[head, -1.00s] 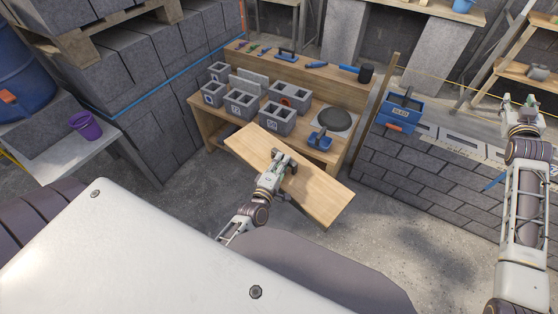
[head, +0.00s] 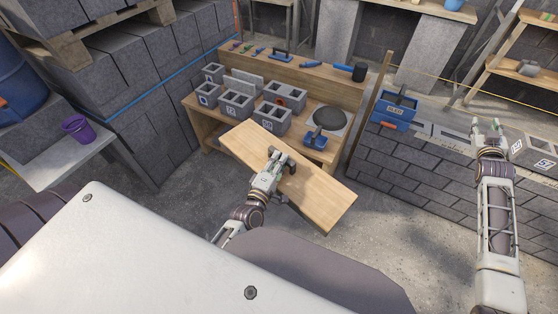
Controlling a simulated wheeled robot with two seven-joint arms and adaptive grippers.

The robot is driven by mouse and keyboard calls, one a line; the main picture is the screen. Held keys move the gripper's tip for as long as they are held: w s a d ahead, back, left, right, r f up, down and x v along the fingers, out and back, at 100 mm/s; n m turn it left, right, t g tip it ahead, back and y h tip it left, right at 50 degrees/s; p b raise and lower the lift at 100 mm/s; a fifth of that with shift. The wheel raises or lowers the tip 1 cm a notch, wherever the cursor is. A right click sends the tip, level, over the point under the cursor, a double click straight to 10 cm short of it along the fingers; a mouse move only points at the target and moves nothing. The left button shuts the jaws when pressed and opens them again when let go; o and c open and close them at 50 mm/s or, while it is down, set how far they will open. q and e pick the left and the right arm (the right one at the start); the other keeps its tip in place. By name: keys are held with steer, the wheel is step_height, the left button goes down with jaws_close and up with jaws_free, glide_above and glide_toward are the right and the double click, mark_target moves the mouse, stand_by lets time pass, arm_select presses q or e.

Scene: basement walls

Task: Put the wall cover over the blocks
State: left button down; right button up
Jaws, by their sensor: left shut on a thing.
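The wall cover appears to be the flat, pale wooden board (head: 322,196) in the middle of the head view. My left gripper (head: 277,158) is shut on it and holds it tilted in front of the workbench, above the floor. Several grey hollow blocks (head: 235,104) with number labels stand on the workbench. More grey blocks (head: 533,150) lie along the top of the low brick wall (head: 400,163) at right. My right gripper (head: 487,126) is over the wall top beside those blocks, with its fingers apart and seemingly empty.
The wooden workbench (head: 200,122) also carries a round grey mortar patch (head: 331,118) and a blue-handled tool (head: 316,141). A blue toolbox (head: 396,110) sits on the wall's left end. A purple bucket (head: 76,127) stands on a side table. The floor between bench and wall is clear.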

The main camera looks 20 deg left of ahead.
steer(key=s+f+g, duration=0.2)
steer(key=s+f, duration=0.2)
steer(key=f, duration=0.8)
steer(key=s+f+g, duration=0.2)
steer(key=s+f, duration=0.3)
steer(key=f, duration=0.7)
steer(key=s+a+f+g, duration=0.1)
steer(key=s+f+g, duration=0.1)
steer(key=s+f, duration=0.7)
steer(key=s+a+f+g, duration=0.1)
steer(key=s+f+g, duration=0.1)
steer(key=s+f, duration=0.75)
steer(key=s+a+f+g, duration=0.2)
steer(key=s+f+g, duration=0.2)
steer(key=s+f, duration=1.45)
steer(key=s+a+f+g, duration=0.1)
steer(key=s+f+g, duration=0.1)
steer(key=s, duration=1.1)
steer(key=s+a+f+g, duration=0.1)
steer(key=s+f, duration=0.3)
steer(key=s, duration=1)
steer(key=shift+s+a+f+m+g, duration=0.2)
steer(key=shift+a+m+g, duration=0.1)
steer(key=shift+g, duration=0.1)
steer(key=shift+d, duration=0.15)
steer(key=shift+c, duration=0.5)
